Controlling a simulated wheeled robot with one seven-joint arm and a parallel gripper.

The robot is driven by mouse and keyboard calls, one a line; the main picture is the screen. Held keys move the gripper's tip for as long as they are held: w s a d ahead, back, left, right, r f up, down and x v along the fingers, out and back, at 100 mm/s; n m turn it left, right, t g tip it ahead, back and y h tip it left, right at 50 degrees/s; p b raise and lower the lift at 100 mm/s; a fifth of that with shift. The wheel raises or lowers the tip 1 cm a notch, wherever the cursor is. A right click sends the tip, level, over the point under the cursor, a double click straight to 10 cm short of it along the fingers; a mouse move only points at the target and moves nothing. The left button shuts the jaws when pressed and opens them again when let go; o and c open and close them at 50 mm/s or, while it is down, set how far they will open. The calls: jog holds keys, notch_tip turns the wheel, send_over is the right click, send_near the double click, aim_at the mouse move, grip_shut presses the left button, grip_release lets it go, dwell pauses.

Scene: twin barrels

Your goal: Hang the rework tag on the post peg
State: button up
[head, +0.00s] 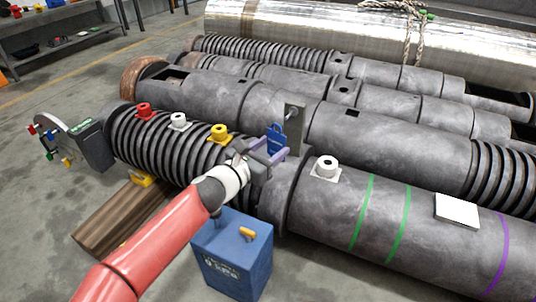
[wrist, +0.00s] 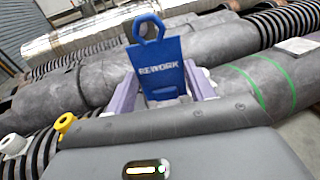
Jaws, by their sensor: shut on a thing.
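The blue rework tag (head: 275,139) is upright in my gripper (head: 268,153), which is shut on its lower part. In the wrist view the tag (wrist: 160,62) reads REWORK and has a ring-shaped top with a hole. The purple fingers of my gripper (wrist: 162,92) are on both sides of its lower end. The grey post (head: 296,128) stands on the near barrel just right of and behind the tag. Its peg (head: 291,113) shows as a small light spot near the top. The tag looks close to the post; whether they touch I cannot tell.
Red (head: 144,110), white (head: 179,121) and yellow (head: 219,133) knobs sit on the ribbed barrel section. A white fitting (head: 326,168) is right of the post. A blue box (head: 232,254) stands on the floor near my arm. More barrels lie behind.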

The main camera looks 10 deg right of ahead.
jog(key=w+d+f+b, duration=0.1)
jog(key=w+d+b, duration=0.2)
jog(key=w, duration=0.3)
jog(key=shift+w+d+b, duration=0.25)
jog(key=shift+d+b, duration=0.1)
jog(key=shift+d, duration=0.5)
dwell(0.6)
jog(key=o, duration=1)
